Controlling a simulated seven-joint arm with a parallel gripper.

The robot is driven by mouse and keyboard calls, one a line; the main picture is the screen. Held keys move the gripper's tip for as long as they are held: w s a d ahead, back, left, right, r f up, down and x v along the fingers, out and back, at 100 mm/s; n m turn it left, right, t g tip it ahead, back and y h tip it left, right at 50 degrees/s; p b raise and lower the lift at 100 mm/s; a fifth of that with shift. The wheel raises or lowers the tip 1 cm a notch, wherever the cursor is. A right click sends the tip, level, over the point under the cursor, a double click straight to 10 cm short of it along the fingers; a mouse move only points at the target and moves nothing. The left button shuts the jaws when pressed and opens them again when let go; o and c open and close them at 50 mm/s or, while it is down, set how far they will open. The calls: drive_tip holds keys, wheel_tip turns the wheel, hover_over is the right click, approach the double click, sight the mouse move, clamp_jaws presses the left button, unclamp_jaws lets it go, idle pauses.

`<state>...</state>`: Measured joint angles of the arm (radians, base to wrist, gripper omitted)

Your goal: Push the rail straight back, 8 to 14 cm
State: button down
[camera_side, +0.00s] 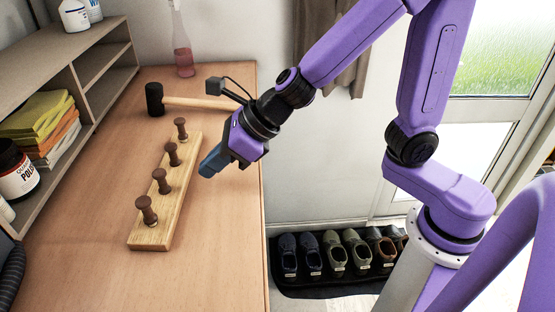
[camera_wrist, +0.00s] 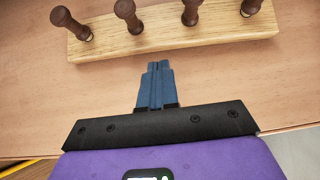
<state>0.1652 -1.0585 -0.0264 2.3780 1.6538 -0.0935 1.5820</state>
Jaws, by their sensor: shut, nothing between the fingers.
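The rail (camera_side: 167,217) is a light wooden board with several dark brown pegs, lying on the bench. In the side view it runs from the near left to the far right, pegs upright. In the wrist view the rail (camera_wrist: 165,39) crosses the top of the picture, tilted slightly. My gripper (camera_side: 206,172) is shut and empty, beside the rail's long right side in the side view. In the wrist view my gripper's fingertips (camera_wrist: 158,66) point at the rail's near long edge, around its middle, with a small visible gap. The fingers' height above the bench is hard to tell.
A hammer (camera_side: 192,102) lies beyond the rail's far end, and a pink spray bottle (camera_side: 183,55) stands at the back. A shelf (camera_side: 88,75) with cloths (camera_side: 42,125) and a jar (camera_side: 17,172) stands left. Bare bench (camera_side: 90,215) lies between shelf and rail.

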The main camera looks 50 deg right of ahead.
drive_tip(key=s+d, duration=0.8)
idle(0.6)
drive_tip(key=s+a+n+g+y, duration=0.2)
drive_tip(key=s+n+g, duration=0.65)
drive_tip(key=n, duration=1.25)
drive_tip(key=s+d+f+n+t+h, duration=0.1)
drive_tip(key=s+d+n+h, duration=0.1)
drive_tip(key=d+n+h, duration=0.2)
drive_tip(key=s+d+f+n+t+h, duration=0.1)
drive_tip(key=s+d+f+n+h, duration=0.1)
drive_tip(key=d+n, duration=0.8)
drive_tip(key=n+h, duration=0.1)
drive_tip(key=n, duration=0.3)
drive_tip(key=shift+s+n+h, duration=0.4)
